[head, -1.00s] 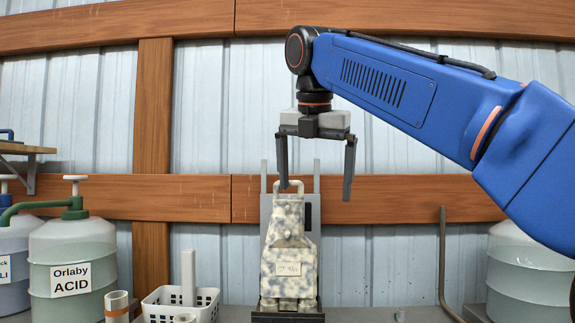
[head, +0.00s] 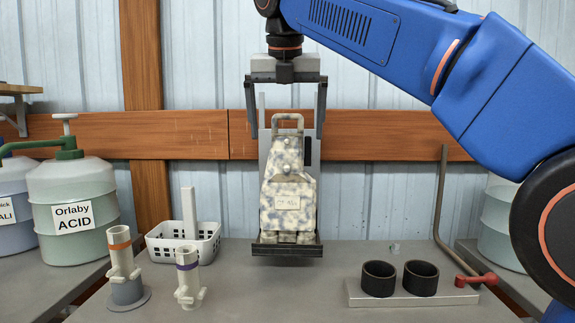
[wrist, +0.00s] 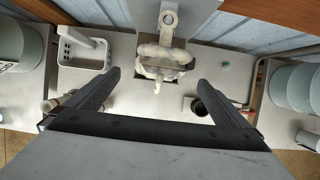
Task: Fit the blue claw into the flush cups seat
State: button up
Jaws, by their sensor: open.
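I see no plainly blue claw. Two small whitish claw-like fittings stand on the bench at left: one with an orange band (head: 122,257) on a grey round base, one with a purple-blue band (head: 188,284). Two black cups (head: 378,279) (head: 420,279) stand on a grey plate (head: 356,298) at right. A cream body mottled blue-grey (head: 288,190), with a top handle and a small label, sits upright in a grey holder (head: 286,249). My gripper (head: 287,136) is open, its fingers either side of the handle in the head view. In the wrist view, my gripper (wrist: 158,77) holds nothing.
A white basket (head: 183,246) stands behind the fittings. An Orlaby ACID jug (head: 72,210) is at far left. A bent metal rod (head: 440,205) and a red lever (head: 477,280) are at right. The bench middle (head: 270,290) is clear.

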aim_at(287, 151)
jog(key=x, duration=1)
jog(key=shift+f, duration=0.25)
jog(key=c, duration=1.6)
jog(key=shift+r, duration=0.65)
